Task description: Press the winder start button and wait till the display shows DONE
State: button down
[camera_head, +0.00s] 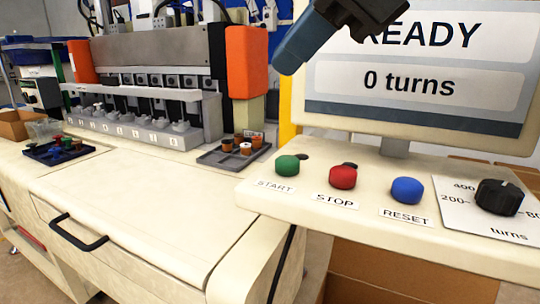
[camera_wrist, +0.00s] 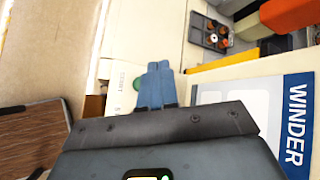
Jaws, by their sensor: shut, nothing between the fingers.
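The green START button (camera_head: 287,165) stands on the cream control panel (camera_head: 320,207), at its left end. The display (camera_head: 420,70) above the panel reads READY, partly covered by my arm, and 0 turns. My gripper (camera_head: 284,62) is shut and empty, with its blue fingers in front of the display's upper left corner. It appears above the START button and apart from it. In the wrist view, the shut fingertips (camera_wrist: 158,66) point towards the panel, and the green button (camera_wrist: 139,84) shows just left of them, partly hidden.
A red STOP button (camera_head: 343,177), a blue RESET button (camera_head: 407,190) and a black turns knob (camera_head: 498,197) sit to the right on the same panel. The winding machine (camera_head: 150,100) and a tray of bobbins (camera_head: 215,157) stand to the left. The air above the START button looks clear.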

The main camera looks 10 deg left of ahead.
jog(key=shift+w+r+t, duration=0.15)
jog(key=shift+w+t, duration=0.15)
jog(key=shift+w, duration=0.15)
jog(key=b, duration=0.4)
send_over(293, 161)
notch_tip(293, 161, down, 8)
jog(key=shift+r, duration=0.15)
jog(key=shift+f+b, duration=0.6)
jog(key=shift+b, duration=0.25)
jog(key=shift+f+b, duration=0.2)
jog(key=shift+b, duration=0.1)
dwell(1.1)
jog(key=shift+f+b, duration=0.25)
jog(key=shift+b, duration=0.2)
jog(key=shift+f+b, duration=0.7)
jog(key=shift+b, duration=0.1)
dwell(0.9)
jog(key=shift+r, duration=0.2)
jog(key=shift+r+p, duration=0.45)
jog(key=shift+r, duration=0.55)
